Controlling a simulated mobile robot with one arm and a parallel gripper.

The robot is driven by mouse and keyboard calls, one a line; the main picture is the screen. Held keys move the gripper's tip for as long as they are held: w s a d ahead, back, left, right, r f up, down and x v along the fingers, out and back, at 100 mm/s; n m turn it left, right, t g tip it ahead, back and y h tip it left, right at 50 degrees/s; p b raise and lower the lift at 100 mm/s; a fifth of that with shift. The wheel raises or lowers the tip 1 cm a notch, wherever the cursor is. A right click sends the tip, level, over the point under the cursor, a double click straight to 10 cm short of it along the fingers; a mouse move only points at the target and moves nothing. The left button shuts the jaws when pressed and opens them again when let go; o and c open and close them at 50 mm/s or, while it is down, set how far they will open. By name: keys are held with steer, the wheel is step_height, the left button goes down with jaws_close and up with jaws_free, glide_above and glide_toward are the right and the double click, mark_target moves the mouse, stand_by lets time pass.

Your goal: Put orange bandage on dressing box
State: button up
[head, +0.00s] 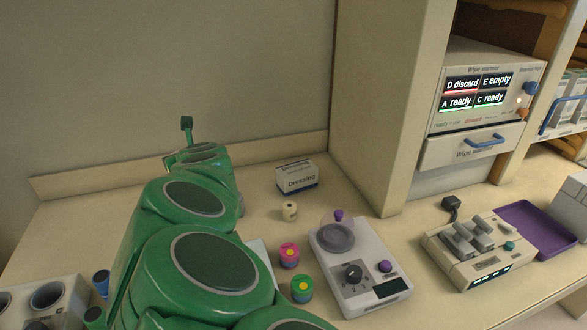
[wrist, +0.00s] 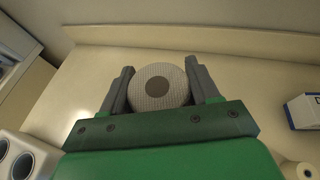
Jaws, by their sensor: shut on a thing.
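My gripper (wrist: 160,82) is shut on a round bandage roll (wrist: 173,88) in the wrist view. The roll's end face looks pale grey-beige and ribbed, with a dark centre; no orange shows on it from this side. In the head view my green arm hides the gripper's jaws and the roll. The dressing box (head: 297,178) is white with a dark blue lower edge and stands on the counter near the back wall, right of my arm. It also shows at the right edge of the wrist view (wrist: 304,111), apart from the gripper. Its visible top is bare.
A cream roll (head: 289,211), a pink roll (head: 289,256) and a green-and-yellow roll (head: 301,289) stand between my arm and a white scale-like device (head: 365,284). A holder with round wells (head: 45,298) is at lower left. The wipe warmer (head: 478,95) is at right.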

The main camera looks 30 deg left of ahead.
steer(key=w+d+r+m+t+h, duration=0.2)
steer(key=w+d+m+t+h, duration=0.85)
steer(key=w+d, duration=1.25)
steer(key=m+g+h, duration=0.2)
steer(key=g, duration=0.1)
glide_above(299, 166)
steer(key=shift+f, duration=5)
steer(key=shift+w+a+f, duration=0.1)
steer(key=shift+f, duration=1.5)
steer(key=shift+f, duration=0.15)
steer(key=o, duration=1)
steer(key=shift+o, duration=0.2)
